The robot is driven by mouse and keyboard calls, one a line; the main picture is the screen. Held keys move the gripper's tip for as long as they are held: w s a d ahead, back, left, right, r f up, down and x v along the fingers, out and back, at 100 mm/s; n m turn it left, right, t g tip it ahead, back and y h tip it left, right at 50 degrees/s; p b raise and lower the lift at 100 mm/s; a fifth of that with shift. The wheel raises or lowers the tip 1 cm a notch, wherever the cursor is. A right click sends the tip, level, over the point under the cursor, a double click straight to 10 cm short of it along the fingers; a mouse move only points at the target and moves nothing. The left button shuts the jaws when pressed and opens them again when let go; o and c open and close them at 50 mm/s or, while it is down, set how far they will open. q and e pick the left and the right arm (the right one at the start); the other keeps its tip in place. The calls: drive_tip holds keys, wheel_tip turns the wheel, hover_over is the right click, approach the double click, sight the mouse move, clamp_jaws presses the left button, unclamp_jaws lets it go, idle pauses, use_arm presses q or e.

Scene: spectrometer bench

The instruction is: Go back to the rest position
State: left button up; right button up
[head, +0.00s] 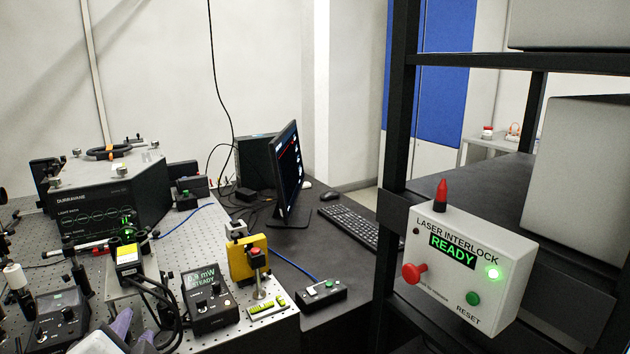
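My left gripper (134,329) is at the bottom edge in the head view, low at the left, in front of the optical bench. Its pale body is partly cut off by the frame. Its two grey-purple fingertips stand apart with a dark gap between them, and I see nothing held there. My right gripper is not in view. The laser interlock box (462,262) on the rack post at the right reads READY with a green light lit.
The perforated bench (205,237) carries a black light-path housing (105,198), a power meter (208,299), a yellow mount (247,260) and cables near my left gripper. A button box (320,295), monitor (289,175) and keyboard (350,224) are beyond. The black rack (397,120) stands right.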

use_arm(q)
drive_tip(key=s+d+f+g+h, duration=0.2)
drive_tip(key=d+f+h, duration=0.15)
drive_tip(key=f, duration=0.75)
drive_tip(key=s+d+f+g+h, duration=0.1)
drive_tip(key=s+d+f+h, duration=0.3)
drive_tip(key=f, duration=0.7)
drive_tip(key=s+d+f+n, duration=0.1)
drive_tip(key=s+f+n, duration=0.1)
drive_tip(key=s+f, duration=0.4)
drive_tip(key=s+d+f+n+g+h, duration=0.1)
drive_tip(key=s+d+f+n, duration=0.1)
drive_tip(key=s+f, duration=0.5)
drive_tip(key=shift+f+n, duration=0.65)
drive_tip(key=shift+n, duration=0.05)
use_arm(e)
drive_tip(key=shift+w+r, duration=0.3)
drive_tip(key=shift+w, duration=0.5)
